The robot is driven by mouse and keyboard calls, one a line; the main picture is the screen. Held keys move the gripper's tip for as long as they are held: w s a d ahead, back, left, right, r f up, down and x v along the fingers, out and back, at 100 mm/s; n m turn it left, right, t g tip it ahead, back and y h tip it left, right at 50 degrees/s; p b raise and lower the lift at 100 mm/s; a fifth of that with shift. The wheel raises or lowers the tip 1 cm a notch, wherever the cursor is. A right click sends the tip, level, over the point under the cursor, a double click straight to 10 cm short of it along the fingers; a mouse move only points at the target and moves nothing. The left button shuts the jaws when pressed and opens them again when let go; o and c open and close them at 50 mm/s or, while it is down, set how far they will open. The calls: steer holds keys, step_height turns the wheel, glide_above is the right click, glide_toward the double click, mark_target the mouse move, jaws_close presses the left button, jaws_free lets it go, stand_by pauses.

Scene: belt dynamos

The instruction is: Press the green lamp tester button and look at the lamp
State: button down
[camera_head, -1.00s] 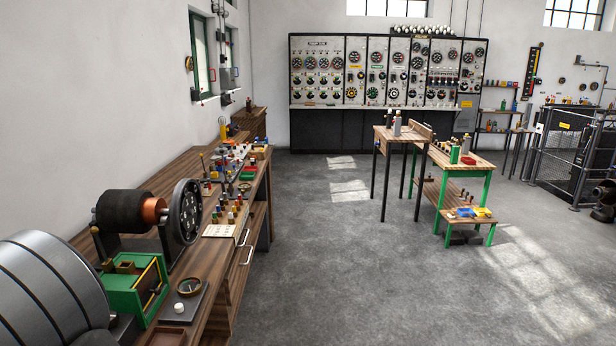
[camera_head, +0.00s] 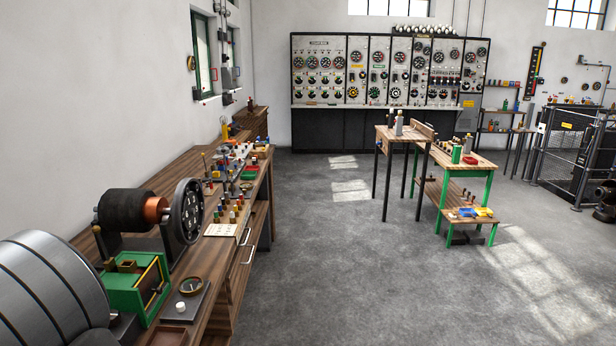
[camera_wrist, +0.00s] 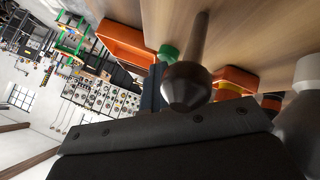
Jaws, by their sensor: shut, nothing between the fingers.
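In the wrist view, a dark bar with screws, which I take to be part of my gripper (camera_wrist: 158,124), crosses the lower picture. It appears shut and empty; its fingertips are not clear. Just beyond it is a brown knobbed handle (camera_wrist: 188,84) over a wooden surface. A small green rounded thing (camera_wrist: 168,52) shows behind the handle; I cannot tell whether it is the lamp tester button. In the head view, the long wooden bench (camera_head: 190,262) carries several small coloured parts. My gripper is not seen there, and I cannot pick out the lamp.
An orange tray (camera_wrist: 122,42) and an orange-red block (camera_wrist: 236,78) are close in the wrist view. In the head view, a dynamo (camera_head: 128,210) and a green box (camera_head: 140,285) crowd the near bench. A side table (camera_head: 404,139) stands beyond open floor (camera_head: 330,260).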

step_height(320, 180, up, 6)
stand_by(0.6)
stand_by(0.4)
steer(key=shift+f, duration=0.1)
steer(key=shift+f, duration=2.3)
